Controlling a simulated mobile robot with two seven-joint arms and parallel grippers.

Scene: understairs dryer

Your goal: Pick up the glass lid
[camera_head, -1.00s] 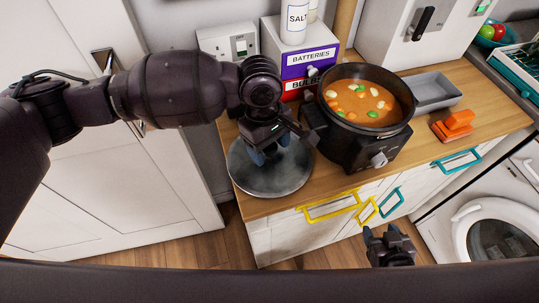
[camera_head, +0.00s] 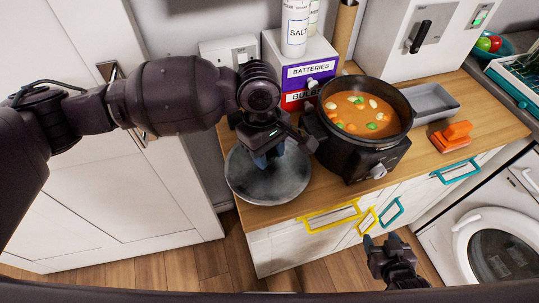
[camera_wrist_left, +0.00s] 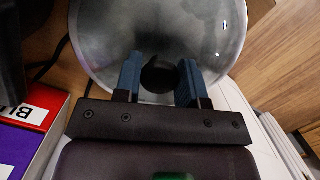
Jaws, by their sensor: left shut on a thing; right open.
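The glass lid (camera_head: 265,185) is a round, greyish see-through disc with a dark knob. It is at the left end of the wooden counter, left of the slow cooker, and tilts a little in the head view. My left gripper (camera_head: 275,150) is over the lid, shut on its knob. In the left wrist view, the blue fingertips (camera_wrist_left: 160,82) stand on either side of the black knob (camera_wrist_left: 160,75), and the lid (camera_wrist_left: 190,30) spreads beyond them. Whether the lid touches the counter I cannot tell. My right gripper (camera_head: 392,258) is open and empty, low in front of the drawers.
The black slow cooker (camera_head: 350,150) full of orange stew stands close right of the lid. Behind are battery and bulb boxes (camera_head: 305,75) and a salt container (camera_head: 295,30). A grey tray (camera_head: 432,103) and orange object (camera_head: 453,136) lie farther right. A washing machine (camera_head: 490,235) is at right.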

